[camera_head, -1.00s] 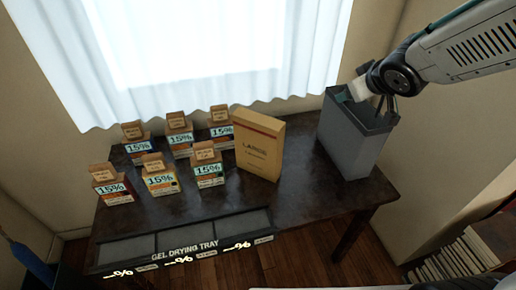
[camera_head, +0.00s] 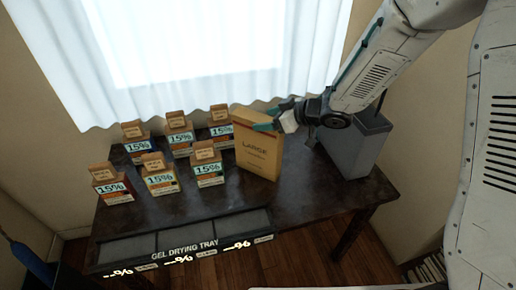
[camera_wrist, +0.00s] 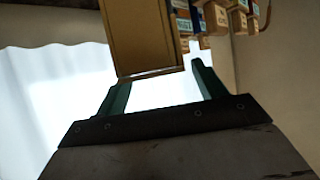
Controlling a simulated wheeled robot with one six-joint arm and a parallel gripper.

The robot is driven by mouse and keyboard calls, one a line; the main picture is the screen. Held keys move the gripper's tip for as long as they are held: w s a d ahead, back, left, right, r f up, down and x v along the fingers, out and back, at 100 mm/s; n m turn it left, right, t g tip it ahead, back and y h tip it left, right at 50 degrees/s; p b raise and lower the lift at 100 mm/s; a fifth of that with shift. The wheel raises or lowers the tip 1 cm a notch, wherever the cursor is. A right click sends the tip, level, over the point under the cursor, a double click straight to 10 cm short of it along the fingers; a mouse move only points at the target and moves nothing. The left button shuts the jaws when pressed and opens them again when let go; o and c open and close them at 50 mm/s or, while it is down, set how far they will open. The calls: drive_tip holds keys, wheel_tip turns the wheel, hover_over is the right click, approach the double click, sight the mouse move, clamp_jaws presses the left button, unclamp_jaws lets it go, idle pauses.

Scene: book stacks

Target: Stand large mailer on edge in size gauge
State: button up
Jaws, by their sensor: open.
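The large mailer (camera_head: 257,158) is a tan upright box marked LARGE, standing on the dark table right of the small boxes. It also shows in the wrist view (camera_wrist: 142,35), beyond the fingertips. The size gauge appears to be the grey open-topped bin (camera_head: 352,152) at the table's right end, partly hidden by my arm. My gripper (camera_head: 272,121) is open at the mailer's upper right edge. In the wrist view its two teal fingers (camera_wrist: 161,80) are spread, with the mailer's edge just ahead of the gap; I cannot tell whether they touch it.
Several small boxes marked 15% (camera_head: 160,179) stand in two rows left of the mailer. A gel drying tray (camera_head: 190,232) with empty compartments lies along the front edge. A white curtain (camera_head: 220,50) hangs behind. Bare table (camera_head: 298,180) lies between mailer and bin.

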drive_tip(key=shift+x, duration=0.9)
drive_tip(key=shift+c, duration=0.3)
drive_tip(key=shift+r, duration=0.1)
drive_tip(key=c, duration=1.4)
